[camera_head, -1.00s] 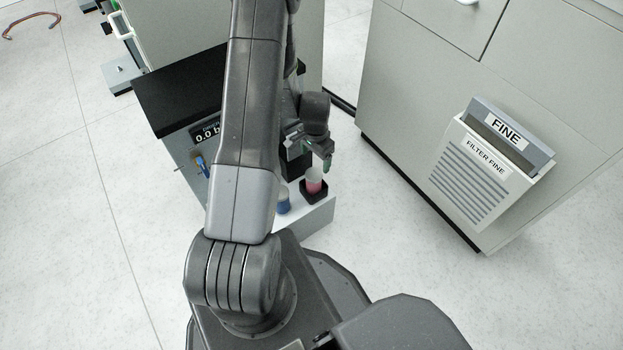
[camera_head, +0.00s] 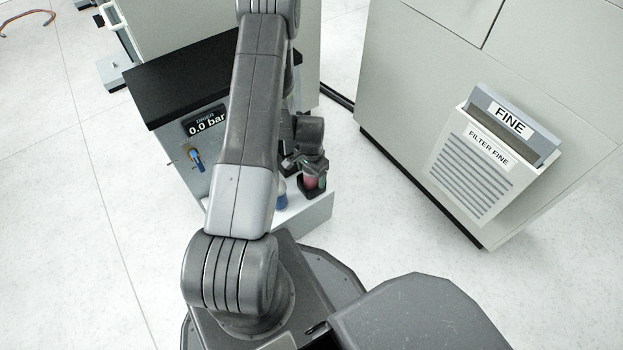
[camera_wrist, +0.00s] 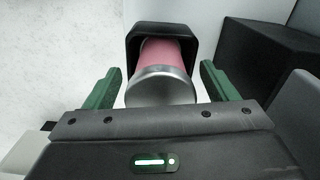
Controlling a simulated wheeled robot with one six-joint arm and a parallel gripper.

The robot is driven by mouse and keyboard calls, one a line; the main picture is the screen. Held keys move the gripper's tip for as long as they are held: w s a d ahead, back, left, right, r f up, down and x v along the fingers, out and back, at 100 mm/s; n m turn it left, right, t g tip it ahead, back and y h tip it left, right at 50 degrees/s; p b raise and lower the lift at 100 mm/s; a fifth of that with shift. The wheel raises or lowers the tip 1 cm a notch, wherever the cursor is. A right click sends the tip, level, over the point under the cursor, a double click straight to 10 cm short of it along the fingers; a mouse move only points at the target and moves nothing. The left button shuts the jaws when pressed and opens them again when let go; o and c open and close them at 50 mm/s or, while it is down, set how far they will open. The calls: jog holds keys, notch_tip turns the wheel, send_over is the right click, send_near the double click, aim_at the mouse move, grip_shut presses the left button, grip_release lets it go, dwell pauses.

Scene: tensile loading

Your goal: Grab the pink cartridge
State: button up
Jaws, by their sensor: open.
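The pink cartridge (camera_wrist: 166,55) is a cylinder with a silver metal end, seated in a square black holder (camera_wrist: 137,36) in the wrist view. It also shows in the head view (camera_head: 310,182), partly hidden by my gripper (camera_head: 316,172). In the wrist view my gripper (camera_wrist: 159,88) is open, with one green finger to the left of the cartridge and one to the right.
A blue cartridge (camera_head: 281,192) stands left of the pink one on a white ledge (camera_head: 306,212). A grey unit with a 0.0 bar display (camera_head: 206,122) is behind. A cabinet with a FINE filter slot (camera_head: 472,160) stands on the right. Open floor lies between.

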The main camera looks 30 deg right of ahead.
jog(key=c, duration=1.3)
jog(key=shift+r, duration=0.15)
